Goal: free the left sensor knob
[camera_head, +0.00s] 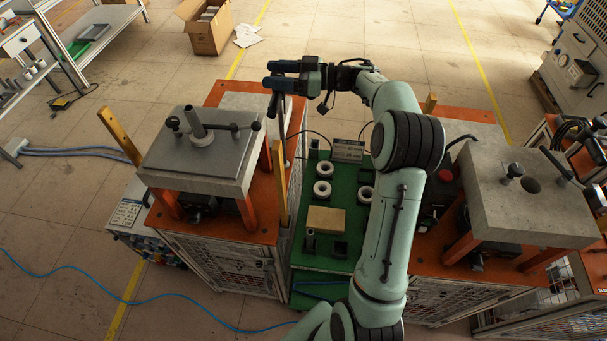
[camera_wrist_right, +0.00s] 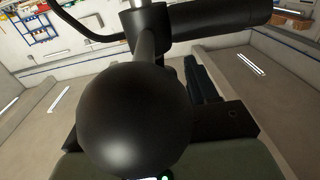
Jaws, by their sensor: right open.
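The left heater's grey top plate (camera_head: 225,160) carries an upright metal post, a small black knob (camera_head: 173,123) on its left, and a horizontal rod ending in a black ball knob (camera_head: 256,126) at its right edge. My right gripper (camera_head: 275,75) is open at the plate's upper right, fingers pointing left, beside and above the ball knob in the picture. A dark tilted piece (camera_head: 272,104) hangs just below the fingers. In the right wrist view a large black ball (camera_wrist_right: 135,95) on a rod fills the middle, very close to the camera. Contact cannot be told. My left gripper is not in view.
A green bench (camera_head: 315,260) with several pale rings stands between the two orange heater frames. A second grey plate (camera_head: 530,205) stands at right. A yellow upright bar (camera_head: 280,182) rises beside the left heater. A cardboard box (camera_head: 207,28) lies on the floor behind.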

